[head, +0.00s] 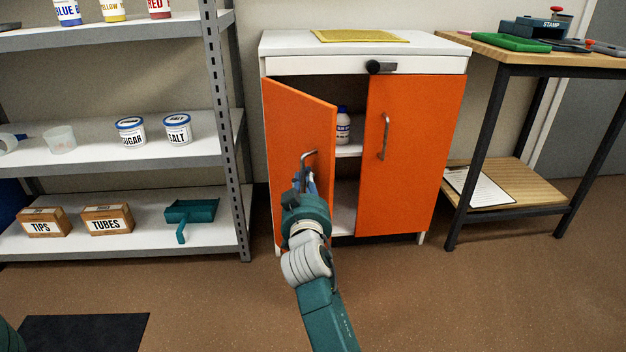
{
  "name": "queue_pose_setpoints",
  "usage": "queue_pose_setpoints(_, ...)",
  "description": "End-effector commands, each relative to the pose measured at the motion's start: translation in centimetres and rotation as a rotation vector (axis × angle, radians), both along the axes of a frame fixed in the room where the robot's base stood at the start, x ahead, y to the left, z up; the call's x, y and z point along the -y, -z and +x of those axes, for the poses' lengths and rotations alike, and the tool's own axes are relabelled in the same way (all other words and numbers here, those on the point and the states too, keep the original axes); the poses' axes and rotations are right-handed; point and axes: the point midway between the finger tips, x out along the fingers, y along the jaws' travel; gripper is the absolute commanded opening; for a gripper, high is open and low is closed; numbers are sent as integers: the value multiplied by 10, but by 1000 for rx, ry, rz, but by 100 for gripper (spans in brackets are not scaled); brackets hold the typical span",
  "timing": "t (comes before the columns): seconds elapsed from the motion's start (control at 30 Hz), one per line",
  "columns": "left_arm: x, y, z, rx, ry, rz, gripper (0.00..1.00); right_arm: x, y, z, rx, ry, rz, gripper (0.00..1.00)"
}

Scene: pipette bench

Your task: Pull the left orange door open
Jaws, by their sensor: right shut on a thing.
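A white cabinet (364,46) has two orange doors. The left orange door (297,125) stands partly open, swung out toward me on its left hinge, so part of the inside shows. My right gripper (306,175) is shut on the left door's grey handle (313,155), near the door's free edge. My gripper and arm hide part of the door's lower half. The right orange door (420,150) is closed, with its own grey handle (385,137). My left gripper is not in view.
A white bottle (343,128) stands on a shelf inside the cabinet. A grey shelving unit (222,120) stands close on the left. A wood-topped table (500,50) stands on the right. The brown floor (440,300) in front is clear; a dark mat (85,335) lies at lower left.

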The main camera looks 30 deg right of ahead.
Motion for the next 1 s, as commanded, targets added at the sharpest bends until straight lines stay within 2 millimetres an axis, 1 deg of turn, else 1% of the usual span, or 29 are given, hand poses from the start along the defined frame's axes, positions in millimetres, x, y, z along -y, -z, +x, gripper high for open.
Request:
queue_pose_setpoints(0.53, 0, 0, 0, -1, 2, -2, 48, -2, 2, 3, -5, -6, -1, 0)
queue_pose_setpoints(0.57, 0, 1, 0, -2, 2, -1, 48, -2, 2, 3, -5, -6, -1, 17)
queue_pose_setpoints(0.6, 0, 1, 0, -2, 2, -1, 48, -2, 3, 3, -6, -6, -1, 25)
queue_pose_setpoints(0.63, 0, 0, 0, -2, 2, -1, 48, -2, 3, 3, -6, -6, -1, 30)
queue_pose_setpoints(0.9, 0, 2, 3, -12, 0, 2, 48, -2, 1, 4, -2, -8, 0, 30)
queue_pose_setpoints(1.0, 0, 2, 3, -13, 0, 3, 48, -2, -5, 4, 1, -7, 0, 30)
